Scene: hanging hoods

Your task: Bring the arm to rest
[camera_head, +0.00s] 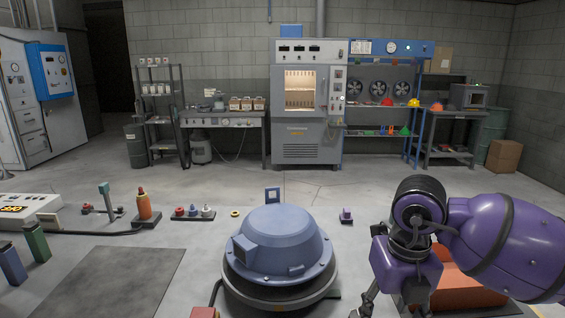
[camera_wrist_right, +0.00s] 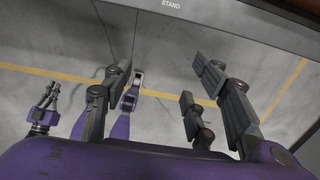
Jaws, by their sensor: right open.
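My purple right arm (camera_head: 510,238) comes in from the right of the head view, bent, with its dark round joint high and its wrist low. My right gripper (camera_head: 362,304) hangs at the lower edge of that view, right of the blue domed housing (camera_head: 285,240) and apart from it. The wrist view shows its grey fingers spread, with nothing between them (camera_wrist_right: 155,88). Bare floor and a yellow line show beyond the fingers. My left arm does not show in the head view.
An orange block (camera_head: 468,285) lies partly hidden behind my right forearm. A small purple piece (camera_head: 346,215) stands right of the housing. A grey edge marked STAND (camera_wrist_right: 200,12) crosses the wrist view's top.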

